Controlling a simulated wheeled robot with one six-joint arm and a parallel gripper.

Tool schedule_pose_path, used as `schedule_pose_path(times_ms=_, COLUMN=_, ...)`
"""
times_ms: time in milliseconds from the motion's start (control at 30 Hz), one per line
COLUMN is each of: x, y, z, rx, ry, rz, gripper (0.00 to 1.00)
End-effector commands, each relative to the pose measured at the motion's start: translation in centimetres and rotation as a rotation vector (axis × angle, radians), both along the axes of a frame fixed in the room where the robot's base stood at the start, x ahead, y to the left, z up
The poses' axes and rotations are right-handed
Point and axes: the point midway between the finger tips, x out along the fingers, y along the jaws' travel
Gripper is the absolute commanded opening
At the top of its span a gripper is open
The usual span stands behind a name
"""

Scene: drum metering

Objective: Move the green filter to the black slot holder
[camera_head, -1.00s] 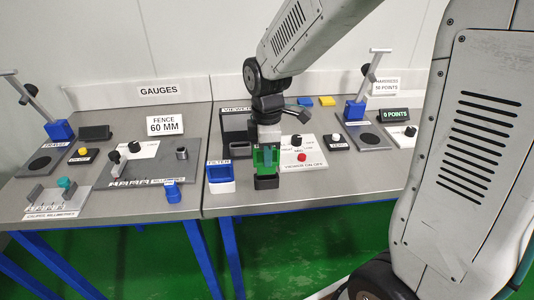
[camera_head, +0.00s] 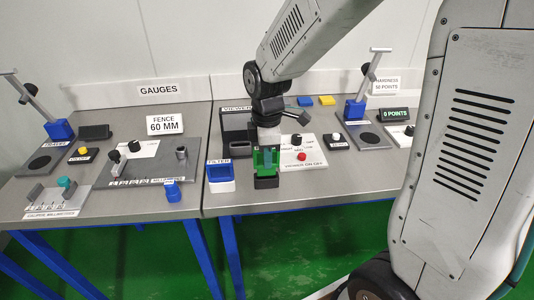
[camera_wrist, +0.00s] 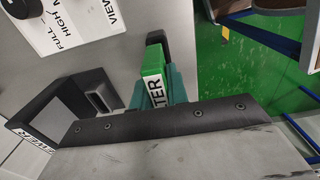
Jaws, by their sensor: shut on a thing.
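The green filter (camera_head: 257,161) is upright between the fingers of my gripper (camera_head: 267,158), which is shut on it. In the wrist view the green filter (camera_wrist: 153,64) shows its white label, partly hidden by the gripper. The black slot holder (camera_head: 266,183) stands near the table's front edge, directly below the filter. The filter's lower end is at the holder's top; I cannot tell how deep it sits in the slot.
A blue tray labelled FILTER (camera_head: 221,186) stands just left of the black holder. The dark viewer box (camera_head: 236,124) is behind it, and a white control panel with a red button (camera_head: 302,156) is to the right.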

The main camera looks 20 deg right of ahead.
Motion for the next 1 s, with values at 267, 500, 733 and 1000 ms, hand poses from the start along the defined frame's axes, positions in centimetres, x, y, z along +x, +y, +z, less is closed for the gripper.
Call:
schedule_pose_path(times_ms=267, x=0.0, y=0.0, z=-0.7, rx=0.000, ry=0.000, rz=0.000, gripper=0.00)
schedule_pose_path(times_ms=500, x=0.0, y=0.0, z=-1.3, rx=0.000, ry=0.000, rz=0.000, gripper=0.00)
schedule_pose_path(times_ms=733, x=0.0, y=0.0, z=-1.9, rx=0.000, ry=0.000, rz=0.000, gripper=0.00)
schedule_pose_path(times_ms=1000, x=0.0, y=0.0, z=-2.6, rx=0.000, ry=0.000, rz=0.000, gripper=0.00)
